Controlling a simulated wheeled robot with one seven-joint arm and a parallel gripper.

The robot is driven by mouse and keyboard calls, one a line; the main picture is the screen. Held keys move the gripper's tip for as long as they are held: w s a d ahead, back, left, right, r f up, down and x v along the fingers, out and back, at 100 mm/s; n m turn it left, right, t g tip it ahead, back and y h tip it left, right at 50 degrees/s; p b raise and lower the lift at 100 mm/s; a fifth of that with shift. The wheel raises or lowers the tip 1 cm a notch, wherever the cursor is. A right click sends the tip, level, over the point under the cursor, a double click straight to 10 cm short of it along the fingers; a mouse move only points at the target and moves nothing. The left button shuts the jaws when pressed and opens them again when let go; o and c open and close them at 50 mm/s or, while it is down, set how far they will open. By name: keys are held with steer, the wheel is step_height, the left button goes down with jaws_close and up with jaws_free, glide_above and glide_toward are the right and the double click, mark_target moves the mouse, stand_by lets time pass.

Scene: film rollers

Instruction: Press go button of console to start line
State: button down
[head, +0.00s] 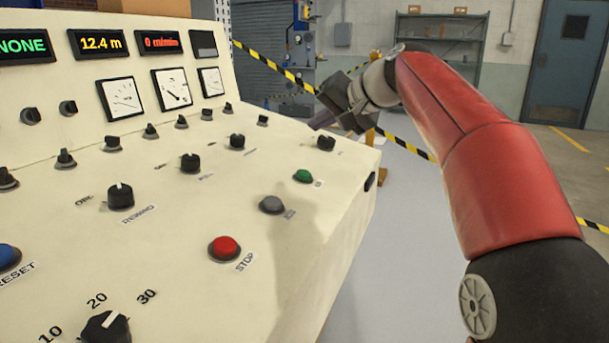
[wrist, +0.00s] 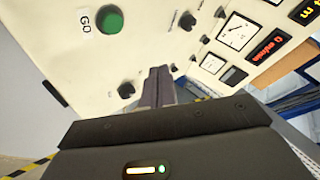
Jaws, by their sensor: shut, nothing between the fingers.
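The cream console (head: 190,270) fills the left of the head view. The green go button (head: 303,176) is on its sloped top near the right edge. In the wrist view the green button (wrist: 110,20) is at the upper left, beside its "GO" label (wrist: 85,22). The fingertips appear apart from the green button.
A grey button (head: 272,204) and a red STOP button (head: 224,247) sit nearer than the green one. Black knobs (head: 326,142) stand around them. Gauges and displays (head: 157,42) line the raised back panel. Yellow-black tape (head: 400,143) runs behind. Clear floor lies right of the console.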

steer(key=b, duration=0.6)
glide_toward(300, 170)
steer(key=w+a, duration=0.3)
steer(key=shift+w+a+f, duration=0.2)
steer(key=shift+a+f, duration=0.05)
steer(key=shift+f, duration=0.05)
steer(key=shift+w+a+f, duration=0.1)
steer(key=shift+a+f, duration=0.1)
steer(key=shift+f, duration=0.4)
steer(key=shift+f+b, duration=0.1)
steer(key=shift+b, duration=0.2)
stand_by(0.3)
steer(key=shift+f, duration=0.3)
steer(key=shift+a+f+b, duration=0.2)
steer(key=shift+f+b, duration=0.3)
stand_by(0.9)
steer(key=shift+d+r+p, duration=0.2)
steer(key=shift+r+p, duration=0.65)
steer(key=shift+r, duration=0.05)
